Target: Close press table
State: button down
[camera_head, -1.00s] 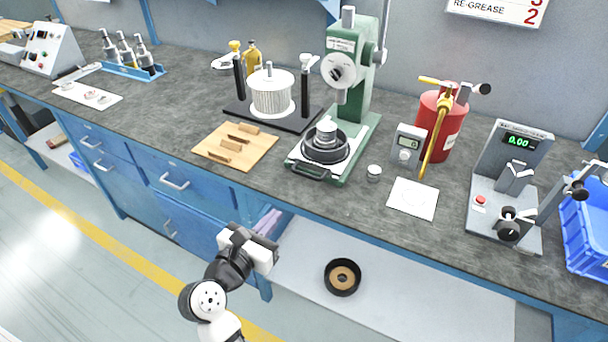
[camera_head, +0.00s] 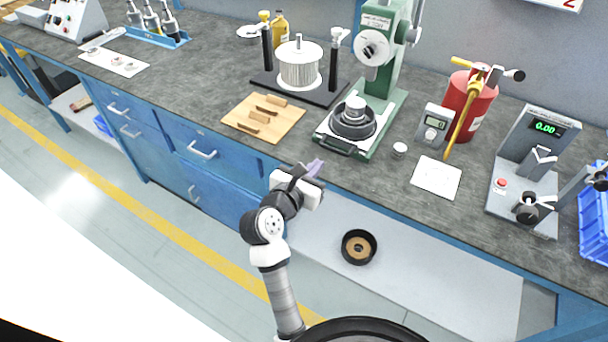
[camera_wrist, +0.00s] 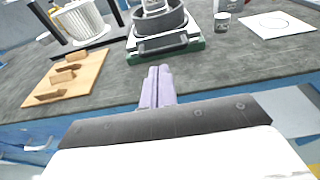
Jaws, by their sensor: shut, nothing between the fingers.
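The green press (camera_head: 385,50) stands on the bench. Its table (camera_head: 327,131) is a pale plate with a dark handle (camera_head: 335,147) on its front edge, and it carries a dark round pan with a metal part (camera_head: 354,117). The table sticks out toward the bench's front edge. In the wrist view the table's handle (camera_wrist: 162,43) is ahead, beyond the fingers. My gripper (camera_head: 317,167) is shut and empty, its lilac fingers together, in front of the bench edge and apart from the handle. The fingers also show in the wrist view (camera_wrist: 158,88).
A wooden board with pegs (camera_head: 264,117) lies left of the press. A small metal cup (camera_head: 399,150), a white card (camera_head: 436,177) and a grey meter (camera_head: 434,124) are to its right. A black ring (camera_head: 359,247) lies on the lower shelf.

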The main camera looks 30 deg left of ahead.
jog(key=w, duration=0.2)
jog(key=w+f+p, duration=0.1)
jog(key=w, duration=0.2)
jog(key=shift+w, duration=0.25)
jog(key=shift+w, duration=0.1)
